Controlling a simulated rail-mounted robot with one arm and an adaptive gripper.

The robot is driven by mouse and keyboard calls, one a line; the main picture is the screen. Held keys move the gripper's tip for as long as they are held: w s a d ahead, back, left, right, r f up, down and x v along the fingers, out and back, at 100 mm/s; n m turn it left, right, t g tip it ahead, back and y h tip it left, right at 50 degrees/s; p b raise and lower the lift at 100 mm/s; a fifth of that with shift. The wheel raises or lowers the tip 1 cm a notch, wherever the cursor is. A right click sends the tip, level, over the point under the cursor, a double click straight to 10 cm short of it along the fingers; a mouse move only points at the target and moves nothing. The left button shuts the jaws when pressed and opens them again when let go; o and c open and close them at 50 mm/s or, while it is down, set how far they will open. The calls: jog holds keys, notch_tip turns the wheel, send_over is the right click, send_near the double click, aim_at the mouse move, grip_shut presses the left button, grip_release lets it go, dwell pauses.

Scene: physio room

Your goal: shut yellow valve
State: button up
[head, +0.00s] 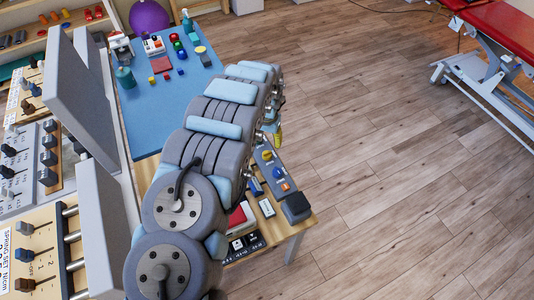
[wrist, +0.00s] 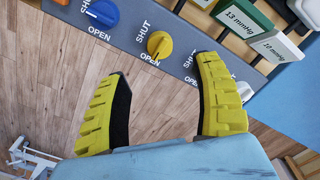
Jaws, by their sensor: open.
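In the wrist view the yellow valve (wrist: 159,45) is a round knob on a grey panel (wrist: 178,40). SHUT is printed to its upper left and OPEN below it. In the head view my arm covers much of the gripper, and the panel (head: 263,163) shows at the right of the bench.
A blue valve (wrist: 101,14) sits beside the yellow one, left in the wrist view. Labelled pressure blocks (wrist: 240,18) stand at the upper right. In the head view a blue mat (head: 150,115) holds small objects at the back.

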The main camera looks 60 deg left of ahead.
aim_at(267, 153)
jog(key=shift+f+b, duration=0.3)
jog(key=shift+f, duration=4.05)
jog(key=shift+f, duration=0.1)
grip_shut()
